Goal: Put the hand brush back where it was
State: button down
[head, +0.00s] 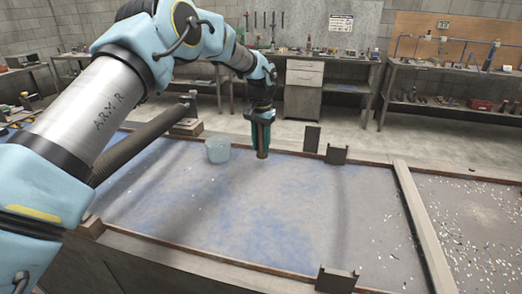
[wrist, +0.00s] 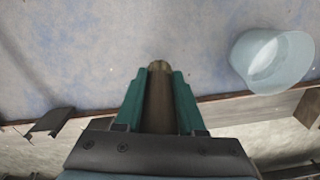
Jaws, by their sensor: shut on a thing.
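My gripper (head: 261,140) is in the far part of the blue-stained table bed, pointing down. Its green fingers (wrist: 158,88) are shut on a brown, rounded thing, which I take to be the hand brush (wrist: 158,103). The lower end of the brush (head: 262,154) shows just below the fingertips in the head view.
Dark brackets (head: 337,155) sit on the bed's far edge. A wooden divider (head: 422,225) runs at the right. The bed's middle is clear.

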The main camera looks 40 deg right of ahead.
aim_at(261, 151)
jog(key=shift+f+p, duration=0.75)
jog(key=shift+f, duration=1.1)
jog(key=shift+c, duration=2.4)
grip_release()
notch_tip(261, 151, up, 12)
jog(key=b, duration=0.4)
jog(key=shift+a, duration=0.1)
jog(key=shift+s, duration=0.15)
